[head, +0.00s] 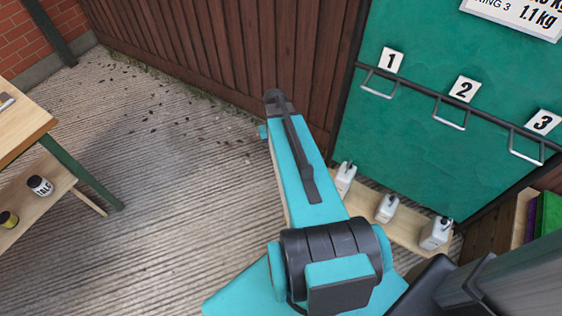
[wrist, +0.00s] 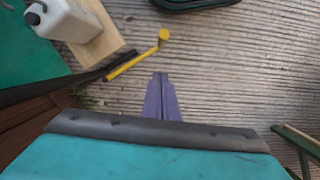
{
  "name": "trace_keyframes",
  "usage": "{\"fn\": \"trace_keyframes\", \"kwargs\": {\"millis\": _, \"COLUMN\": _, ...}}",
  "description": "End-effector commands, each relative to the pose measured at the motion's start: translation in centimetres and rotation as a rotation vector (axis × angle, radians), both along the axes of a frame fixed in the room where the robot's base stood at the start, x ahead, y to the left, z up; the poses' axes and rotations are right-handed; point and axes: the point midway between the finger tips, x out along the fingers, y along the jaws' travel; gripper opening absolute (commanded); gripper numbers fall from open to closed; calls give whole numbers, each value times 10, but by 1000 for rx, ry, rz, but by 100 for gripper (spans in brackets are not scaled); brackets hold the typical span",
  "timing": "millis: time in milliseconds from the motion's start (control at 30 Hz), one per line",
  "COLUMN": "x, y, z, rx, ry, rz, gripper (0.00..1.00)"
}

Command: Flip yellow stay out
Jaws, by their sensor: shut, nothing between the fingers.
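The yellow stay (wrist: 136,64) shows in the wrist view as a thin yellow bar with a wider pad at its upper right end. Its lower left end meets the end of a dark rail (wrist: 90,78), and the bar angles out over the concrete. My gripper (wrist: 160,76) shows as purple fingers just below and right of the stay, shut and empty. A gap shows between the fingertips and the stay in the picture; the depth between them is hard to tell. In the head view my teal arm hides the gripper, and the stay is not seen.
A green board (head: 450,110) with numbered hooks stands at right. White jugs (head: 387,207) sit on a low plank (head: 412,232) below it. A wooden fence (head: 230,55) runs behind. A workbench (head: 22,126) is at left. Ridged concrete (head: 150,190) lies clear between.

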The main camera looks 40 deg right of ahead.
Motion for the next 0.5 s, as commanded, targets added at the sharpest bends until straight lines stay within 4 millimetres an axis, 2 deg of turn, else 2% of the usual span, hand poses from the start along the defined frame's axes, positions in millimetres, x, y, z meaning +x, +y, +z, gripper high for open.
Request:
{"fn": "trace_keyframes", "kwargs": {"millis": 200, "x": 6, "y": -1, "z": 22, "rx": 0, "ry": -2, "rz": 1, "gripper": 0}}
{"fn": "trace_keyframes", "kwargs": {"millis": 500, "x": 8, "y": -1, "z": 33, "rx": 0, "ry": 0, "rz": 1, "gripper": 0}}
